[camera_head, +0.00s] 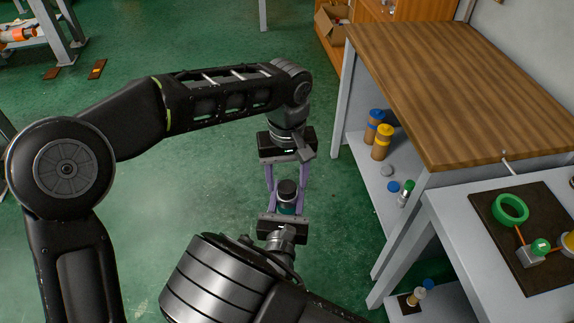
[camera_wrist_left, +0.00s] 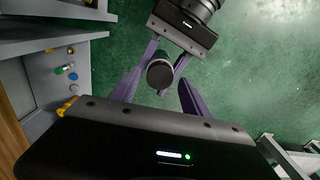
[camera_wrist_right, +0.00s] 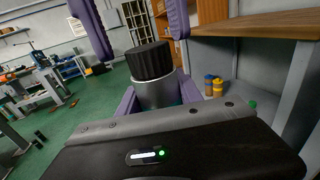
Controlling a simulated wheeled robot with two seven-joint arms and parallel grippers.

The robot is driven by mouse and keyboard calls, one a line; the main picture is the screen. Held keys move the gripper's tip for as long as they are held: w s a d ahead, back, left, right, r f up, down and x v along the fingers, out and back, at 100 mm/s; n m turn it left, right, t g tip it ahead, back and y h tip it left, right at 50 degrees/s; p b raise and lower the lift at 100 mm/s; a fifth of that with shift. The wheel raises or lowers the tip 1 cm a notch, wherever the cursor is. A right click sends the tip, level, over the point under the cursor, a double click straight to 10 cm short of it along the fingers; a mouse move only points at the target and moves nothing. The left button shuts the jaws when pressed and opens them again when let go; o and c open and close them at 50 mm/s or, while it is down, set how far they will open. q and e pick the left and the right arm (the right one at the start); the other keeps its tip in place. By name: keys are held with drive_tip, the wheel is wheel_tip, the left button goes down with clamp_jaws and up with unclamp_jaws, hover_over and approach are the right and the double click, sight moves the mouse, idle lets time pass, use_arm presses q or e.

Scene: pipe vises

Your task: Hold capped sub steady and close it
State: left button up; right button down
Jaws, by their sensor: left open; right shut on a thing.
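The capped sub has a ribbed black cap (camera_wrist_right: 149,60) on top of a grey metal body (camera_wrist_right: 158,93). It is upright in the air, and a teal part shows below it in the head view (camera_head: 287,207). My right gripper (camera_head: 286,206) is shut on the body; its purple fingers flank it in the right wrist view. My left gripper (camera_head: 286,180) is open and empty, its purple fingers spread wide. Its fingers hang above and to either side of the cap, apart from it. The left wrist view shows the cap's dark top (camera_wrist_left: 159,74) between the fingers. How tight the cap is cannot be seen.
A wood-topped bench (camera_head: 455,80) stands to the right, with yellow and blue bottles (camera_head: 381,142) on its lower shelf. A white table (camera_head: 455,235) carries a dark mat with a green ring (camera_head: 510,209). Open green floor lies under and left of the grippers.

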use_arm(q)
drive_tip(key=shift+f, duration=1)
clamp_jaws()
